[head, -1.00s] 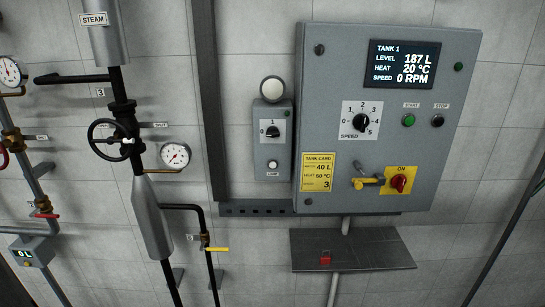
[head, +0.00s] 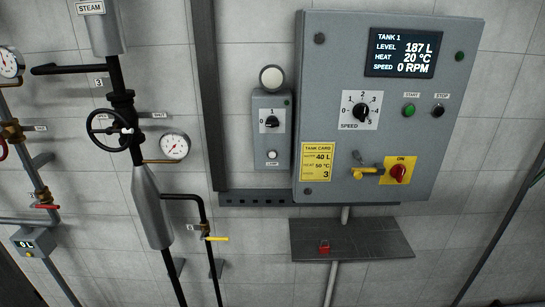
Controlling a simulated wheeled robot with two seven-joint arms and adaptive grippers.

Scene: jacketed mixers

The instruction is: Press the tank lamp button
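A small white button (head: 272,154) sits low on a narrow grey box (head: 272,130), above a small label that seems to read LAMP. The box is mounted on the wall left of the large control panel. Above the button is a black rotary switch (head: 271,122) on a white plate marked 0 and 1. A round white lamp (head: 272,78) stands on top of the box and looks unlit. Neither of my grippers is in the head view.
The large grey panel (head: 330,100) carries a display, a speed dial (head: 361,110), start and stop buttons and a red switch (head: 398,173) on yellow. A dark shelf (head: 375,240) below holds a red padlock (head: 324,246). Steam pipes with a black handwheel (head: 109,130) stand left.

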